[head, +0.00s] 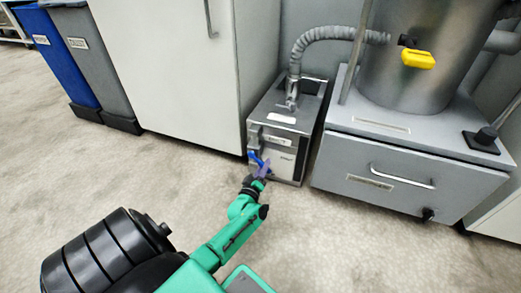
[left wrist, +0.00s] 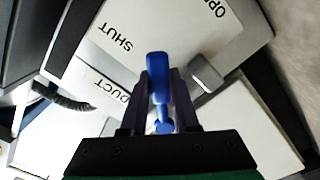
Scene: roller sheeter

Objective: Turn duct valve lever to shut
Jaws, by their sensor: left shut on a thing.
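The duct valve lever (head: 256,158) is blue and sits at the front of a grey metal duct box (head: 283,122) on the floor. In the left wrist view the blue lever (left wrist: 158,68) stands between my fingers, against a pale plate (left wrist: 128,28) marked SHUT on the left and OPEN, partly cut off, at upper right. My left gripper (head: 263,171) reaches the box front from below, its purple fingers shut on the lever. In the left wrist view the gripper (left wrist: 162,80) hides part of the lever; I cannot tell its exact setting. My right gripper is not in view.
A ribbed grey hose (head: 325,35) rises from the box top. A white cabinet (head: 180,70) stands left of it. A grey drawer unit (head: 400,180) with a metal drum (head: 400,80) stands right. A yellow handle (head: 418,60) is on the drum. The floor in front is clear.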

